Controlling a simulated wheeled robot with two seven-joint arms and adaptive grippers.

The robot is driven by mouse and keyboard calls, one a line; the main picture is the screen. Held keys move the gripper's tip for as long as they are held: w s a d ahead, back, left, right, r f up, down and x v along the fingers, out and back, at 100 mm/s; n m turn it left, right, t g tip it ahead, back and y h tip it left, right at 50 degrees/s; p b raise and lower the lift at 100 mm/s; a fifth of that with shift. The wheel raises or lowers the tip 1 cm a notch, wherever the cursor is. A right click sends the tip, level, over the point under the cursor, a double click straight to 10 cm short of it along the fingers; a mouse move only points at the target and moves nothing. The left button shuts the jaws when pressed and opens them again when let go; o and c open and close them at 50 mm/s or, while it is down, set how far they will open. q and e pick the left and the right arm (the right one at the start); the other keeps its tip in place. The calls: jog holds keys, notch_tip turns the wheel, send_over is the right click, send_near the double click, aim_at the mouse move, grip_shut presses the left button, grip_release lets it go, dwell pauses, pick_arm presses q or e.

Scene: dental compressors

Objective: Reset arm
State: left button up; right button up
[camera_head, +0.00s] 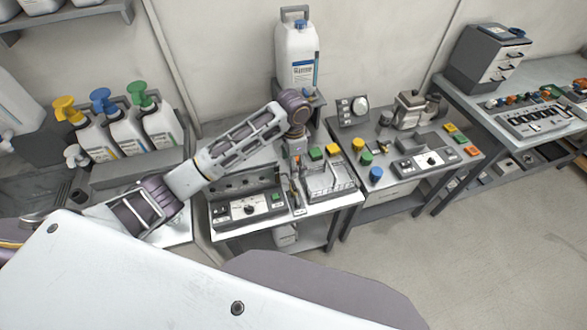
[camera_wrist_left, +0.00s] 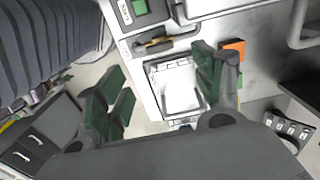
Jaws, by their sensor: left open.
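My left arm (camera_head: 225,155) reaches in from the left over the middle workbench in the head view, its wrist bent downward near the back of the bench. In the left wrist view my left gripper (camera_wrist_left: 158,85) has its green-padded fingers spread wide apart with nothing held. A pale tray-like piece (camera_wrist_left: 178,90) shows between and beyond the fingers. My right gripper is in neither view.
A control box with a green button (camera_head: 248,207) sits on the middle bench below my arm. A large white jug (camera_head: 297,55) stands behind it. Pump bottles (camera_head: 122,130) stand at left. Another bench with a control box (camera_head: 430,162) is to the right; floor (camera_head: 490,260) is clear.

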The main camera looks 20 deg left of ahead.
pick_arm(q)
jog(key=shift+r, duration=0.45)
dwell(0.4)
